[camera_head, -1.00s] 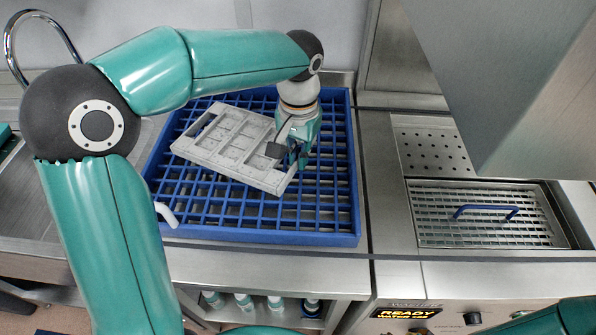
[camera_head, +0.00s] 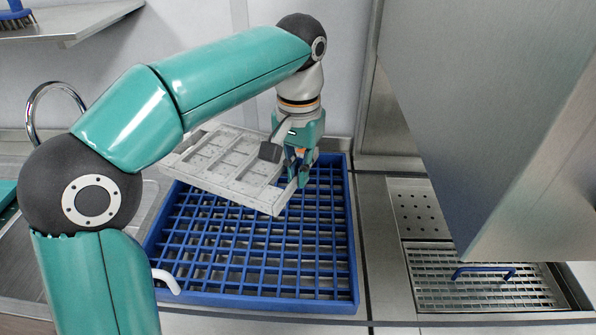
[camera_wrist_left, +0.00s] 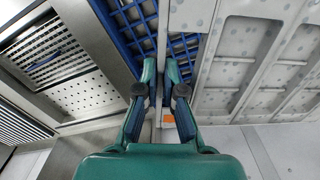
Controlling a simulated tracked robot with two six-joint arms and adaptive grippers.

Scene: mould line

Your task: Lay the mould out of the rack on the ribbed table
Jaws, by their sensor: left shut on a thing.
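The mould (camera_head: 222,172) is a pale grey flat tray with several rectangular recesses. In the head view it hangs above the back part of the blue grid rack (camera_head: 250,302), slightly tilted, its far left corner reaching past the rack's edge. My left gripper (camera_head: 303,178) is shut on the mould's right-hand edge. In the left wrist view my fingers (camera_wrist_left: 161,75) pinch that edge, and the mould (camera_wrist_left: 215,65) extends to the right. A steel surface (camera_head: 25,262) that looks faintly ribbed lies at the left, mostly hidden by my left arm. My right gripper is out of view.
A steel machine with a large hood (camera_head: 480,110) stands at the right, with a slatted lid and blue handle (camera_head: 484,271) below it. A curved tap (camera_head: 55,88) stands at the back left. A shelf with a brush (camera_head: 15,15) is above. The rack's front part is clear.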

